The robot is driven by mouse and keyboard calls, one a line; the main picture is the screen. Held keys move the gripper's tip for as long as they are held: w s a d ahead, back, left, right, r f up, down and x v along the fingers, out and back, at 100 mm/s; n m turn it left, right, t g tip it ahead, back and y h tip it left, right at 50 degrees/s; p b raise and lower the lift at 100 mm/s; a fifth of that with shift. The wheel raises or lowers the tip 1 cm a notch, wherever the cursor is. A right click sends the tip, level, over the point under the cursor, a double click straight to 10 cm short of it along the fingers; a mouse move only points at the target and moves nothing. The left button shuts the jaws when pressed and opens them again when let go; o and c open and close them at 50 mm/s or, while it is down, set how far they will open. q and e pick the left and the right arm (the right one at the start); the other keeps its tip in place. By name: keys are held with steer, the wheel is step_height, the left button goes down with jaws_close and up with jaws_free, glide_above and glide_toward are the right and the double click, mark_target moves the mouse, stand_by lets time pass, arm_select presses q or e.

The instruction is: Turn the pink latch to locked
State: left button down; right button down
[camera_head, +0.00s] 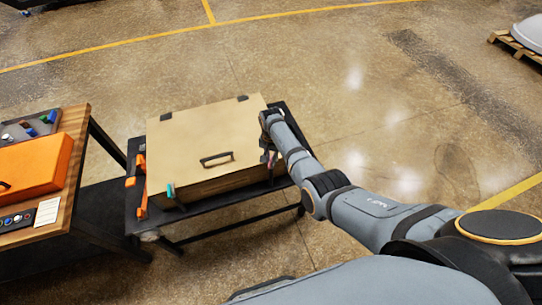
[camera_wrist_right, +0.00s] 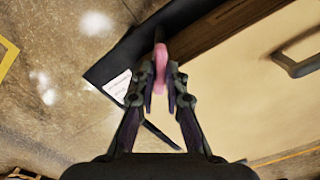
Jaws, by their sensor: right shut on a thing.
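The pink latch (camera_wrist_right: 160,66) shows in the right wrist view at the side edge of the tan box. My right gripper (camera_wrist_right: 163,84) is shut on it, with one finger on each side. In the head view my right gripper (camera_head: 268,150) is at the right front side of the tan box (camera_head: 190,140), and its arm hides the pink latch there. The box lid is down, with a black handle (camera_head: 217,158) on top. A teal latch (camera_head: 170,190) stands at the box's front left corner. My left gripper is not in view.
The box stands on a dark low table (camera_head: 225,207). Orange pieces (camera_head: 141,160) lie at its left side. A wooden bench (camera_head: 76,150) with an orange case (camera_head: 35,166) is at the left. Open floor lies behind and right.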

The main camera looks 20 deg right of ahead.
steer(key=n+p, duration=0.1)
steer(key=n, duration=0.2)
steer(key=shift+n, duration=0.3)
steer(key=shift+n+p, duration=0.35)
steer(key=shift+n, duration=1.35)
steer(key=c, duration=1.4)
jaws_free()
step_height(320, 180, up, 12)
